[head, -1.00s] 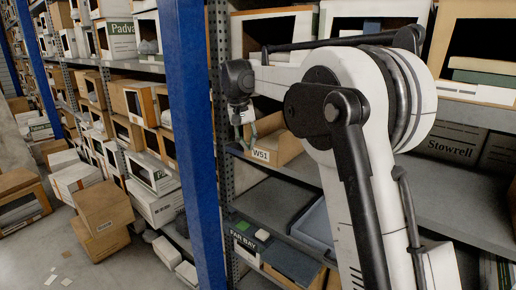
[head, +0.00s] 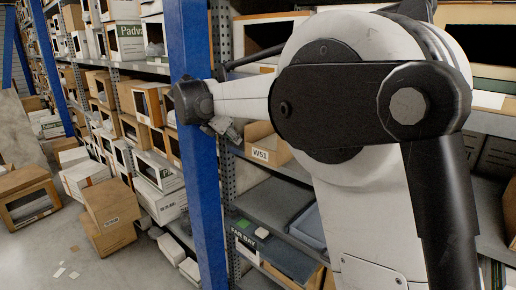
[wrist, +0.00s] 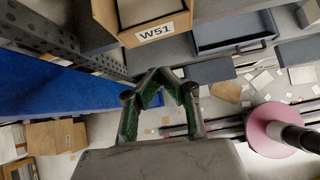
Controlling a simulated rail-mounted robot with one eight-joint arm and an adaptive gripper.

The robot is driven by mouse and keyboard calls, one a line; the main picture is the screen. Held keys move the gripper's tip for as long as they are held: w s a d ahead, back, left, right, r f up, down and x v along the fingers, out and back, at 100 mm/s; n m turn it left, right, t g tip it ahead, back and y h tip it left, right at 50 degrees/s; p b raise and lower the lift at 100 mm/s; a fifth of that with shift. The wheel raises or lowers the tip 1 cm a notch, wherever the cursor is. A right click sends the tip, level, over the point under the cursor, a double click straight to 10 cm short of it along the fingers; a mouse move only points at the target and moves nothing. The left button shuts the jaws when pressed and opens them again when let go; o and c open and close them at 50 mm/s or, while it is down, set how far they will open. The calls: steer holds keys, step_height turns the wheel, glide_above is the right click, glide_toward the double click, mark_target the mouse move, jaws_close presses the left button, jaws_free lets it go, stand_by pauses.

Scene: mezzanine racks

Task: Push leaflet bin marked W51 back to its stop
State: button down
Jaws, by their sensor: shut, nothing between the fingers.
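The tan leaflet bin marked W51 (head: 280,152) sits on a grey rack shelf, its white label at the front near the shelf's edge. In the wrist view its labelled front (wrist: 116,24) is at the top, beyond my fingertips. My gripper (wrist: 157,75) is shut and empty, its green-padded fingers meeting at the tips. It appears apart from the bin, though the exact gap is hard to judge. In the head view, my gripper (head: 226,130) shows small and partly hidden at the arm's end, left of the bin. The bin's back end and its stop are hidden.
A blue rack upright (head: 203,180) stands close to my arm's end. Below the bin are a lower shelf (head: 275,203) and a blue-grey tray (head: 309,228). Cardboard boxes (head: 108,212) stand on the floor at left. A pink round object (wrist: 268,128) shows at right in the wrist view.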

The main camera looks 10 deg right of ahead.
steer(key=n, duration=0.1)
steer(key=p, duration=0.2)
glide_toward(269, 146)
steer(key=shift+n, duration=0.3)
steer(key=f, duration=0.1)
steer(key=s+a+f, duration=0.1)
steer(key=f, duration=0.1)
steer(key=a+f, duration=0.1)
steer(key=shift+s+f, duration=0.35)
steer(key=shift+f, duration=0.05)
steer(key=shift+w+d+p, duration=0.3)
steer(key=shift+w+d, duration=0.15)
steer(key=shift+d, duration=0.1)
steer(key=w+d, duration=0.1)
steer(key=d, duration=0.1)
steer(key=w+d+b, duration=0.1)
steer(key=w+d, duration=0.1)
steer(key=shift+w+d, duration=0.25)
steer(key=shift+b, duration=0.3)
